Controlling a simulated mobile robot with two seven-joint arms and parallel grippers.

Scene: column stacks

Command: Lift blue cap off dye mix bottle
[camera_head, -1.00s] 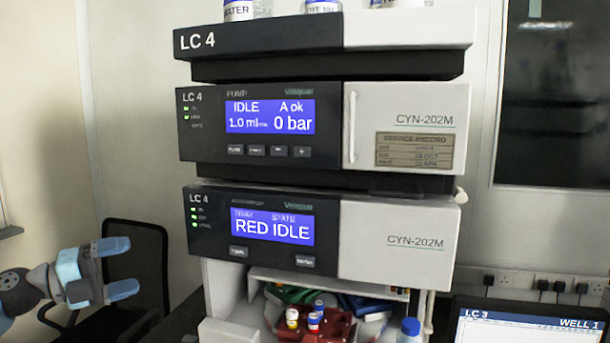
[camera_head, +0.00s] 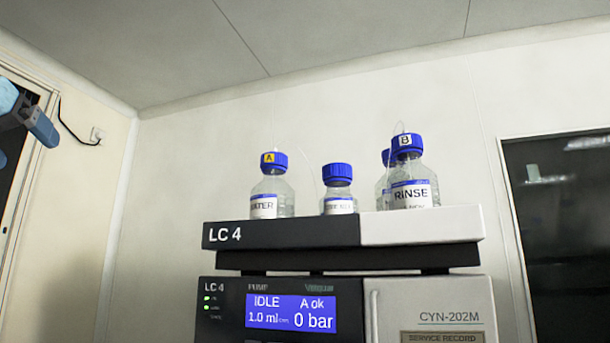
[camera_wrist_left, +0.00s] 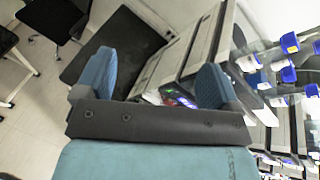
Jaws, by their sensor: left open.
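Several clear bottles with blue caps stand on top of the LC 4 stack in the head view. The short middle bottle (camera_head: 339,205) has a plain blue cap (camera_head: 338,173) seated on it; its small label is hard to read, and it may be the dye mix bottle. My left gripper (camera_head: 24,143) is at the far left edge, partly cut off, well apart from the bottles. In the left wrist view my left gripper (camera_wrist_left: 155,80) has its two blue fingers spread with nothing held between them. My right gripper is in neither view.
A bottle marked A (camera_head: 270,192) stands left of the short one. The RINSE bottle marked B (camera_head: 408,185) stands right, with another behind it. Thin tubing rises from these. The stack's top unit (camera_head: 280,234) has a front edge below the bottles.

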